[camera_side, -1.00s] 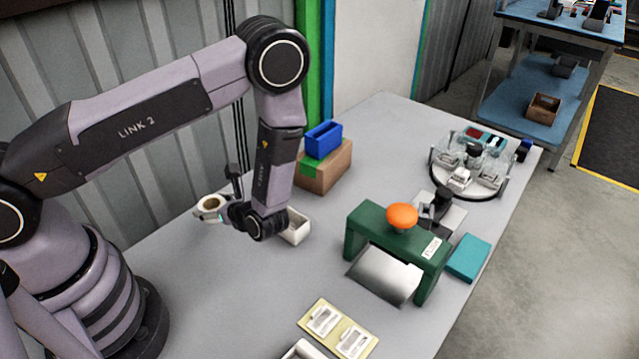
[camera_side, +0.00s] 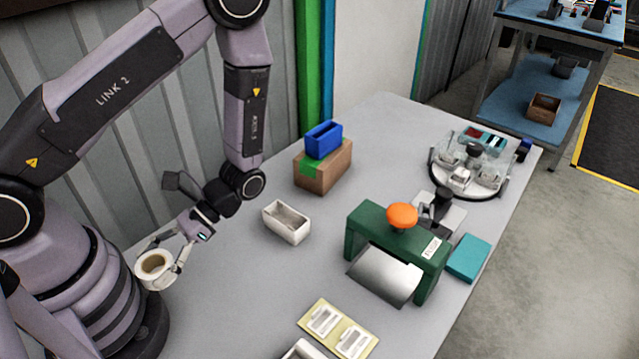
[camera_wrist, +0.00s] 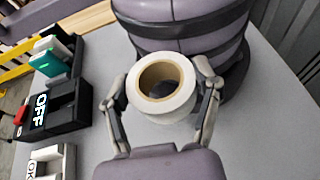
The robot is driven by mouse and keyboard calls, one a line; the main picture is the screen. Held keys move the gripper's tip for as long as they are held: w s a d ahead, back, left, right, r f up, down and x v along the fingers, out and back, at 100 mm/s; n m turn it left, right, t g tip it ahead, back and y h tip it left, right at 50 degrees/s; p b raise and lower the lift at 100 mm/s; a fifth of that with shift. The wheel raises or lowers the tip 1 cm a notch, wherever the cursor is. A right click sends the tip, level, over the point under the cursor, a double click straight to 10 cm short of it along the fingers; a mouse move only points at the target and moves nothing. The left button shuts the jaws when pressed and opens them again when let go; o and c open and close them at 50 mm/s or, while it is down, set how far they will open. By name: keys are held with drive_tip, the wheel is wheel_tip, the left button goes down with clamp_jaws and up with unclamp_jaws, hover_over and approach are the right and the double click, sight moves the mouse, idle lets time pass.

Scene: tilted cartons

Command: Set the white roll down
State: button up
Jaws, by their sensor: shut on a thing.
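The white roll (camera_side: 155,270) has a tan core and shows its open end in both views. My gripper (camera_side: 160,262) is shut on it, with one finger on each side, close beside my own base. In the wrist view the white roll (camera_wrist: 162,115) sits between the two fingertips of my gripper (camera_wrist: 161,98), with my base behind it. I cannot tell from these views whether the roll's underside touches the table.
A white open box (camera_side: 287,222) stands on the grey table (camera_side: 235,290). A brown carton (camera_side: 323,168) with a blue bin (camera_side: 323,138) on top is behind it. A green press (camera_side: 400,245) stands right of centre. The table between box and roll is clear.

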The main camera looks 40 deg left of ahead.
drive_tip(key=w+d+n+t+h, duration=0.1)
drive_tip(key=w+d+n+h, duration=0.1)
drive_tip(key=d+n+h, duration=0.6)
drive_tip(key=n+t+h, duration=0.6)
hover_over(282, 318)
wheel_tip(282, 318, down, 3)
drive_tip(key=shift+n+t, duration=0.4)
drive_tip(key=shift+t, duration=0.1)
wheel_tip(282, 318, down, 8)
drive_tip(key=shift+r, duration=0.25)
drive_tip(key=shift+f, duration=0.25)
drive_tip(key=shift+f, duration=0.1)
drive_tip(key=shift+f, duration=0.5)
drive_tip(key=o, duration=1.2)
drive_tip(key=shift+r, duration=0.15)
